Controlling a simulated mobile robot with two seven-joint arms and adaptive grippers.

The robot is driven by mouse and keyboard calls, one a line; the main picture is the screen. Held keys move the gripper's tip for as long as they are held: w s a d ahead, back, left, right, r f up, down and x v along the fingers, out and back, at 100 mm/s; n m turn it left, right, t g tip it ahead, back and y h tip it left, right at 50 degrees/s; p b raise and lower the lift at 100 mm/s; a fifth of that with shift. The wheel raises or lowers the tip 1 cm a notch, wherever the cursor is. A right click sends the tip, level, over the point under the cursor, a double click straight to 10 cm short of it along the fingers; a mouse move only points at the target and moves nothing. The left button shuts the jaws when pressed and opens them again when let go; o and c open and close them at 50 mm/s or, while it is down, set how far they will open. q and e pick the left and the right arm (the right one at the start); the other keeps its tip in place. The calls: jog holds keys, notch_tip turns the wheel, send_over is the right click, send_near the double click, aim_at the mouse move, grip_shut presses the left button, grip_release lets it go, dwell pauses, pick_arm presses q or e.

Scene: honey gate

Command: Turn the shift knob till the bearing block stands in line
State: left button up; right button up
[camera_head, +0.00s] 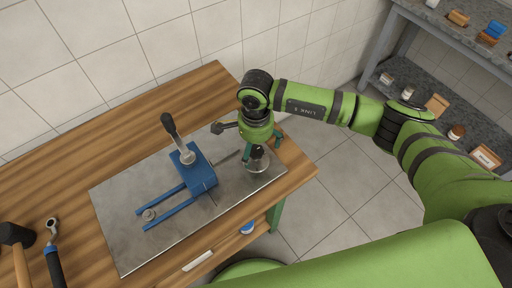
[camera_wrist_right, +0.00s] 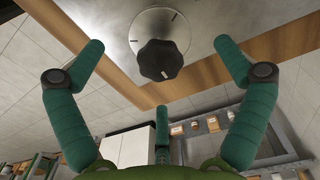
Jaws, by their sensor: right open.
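The shift knob (camera_head: 258,160) is black and ridged, on a round silver dial at the right end of the steel plate. In the right wrist view the knob (camera_wrist_right: 160,61) is in the middle, with dark marks on the dial around it. My right gripper (camera_head: 262,150) is above the knob. Its green fingers are spread around the knob, apart from it. The blue bearing block (camera_head: 199,169) carries a lever with a black grip. Two blue rails run from it to the lower left. Thin dark lines lie on the plate beside it. My left gripper is not in view.
The steel plate (camera_head: 118,226) lies on a wooden table (camera_head: 75,170). A hammer (camera_head: 17,240) and a blue-and-black handled tool (camera_head: 54,258) lie at the lower left. A grey shelf (camera_head: 440,108) with small boxes and jars stands at the right. A tiled wall is behind the table.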

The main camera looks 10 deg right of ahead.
aim_at(256, 150)
jog(key=shift+r+p, duration=1.3)
jog(key=shift+r, duration=1.85)
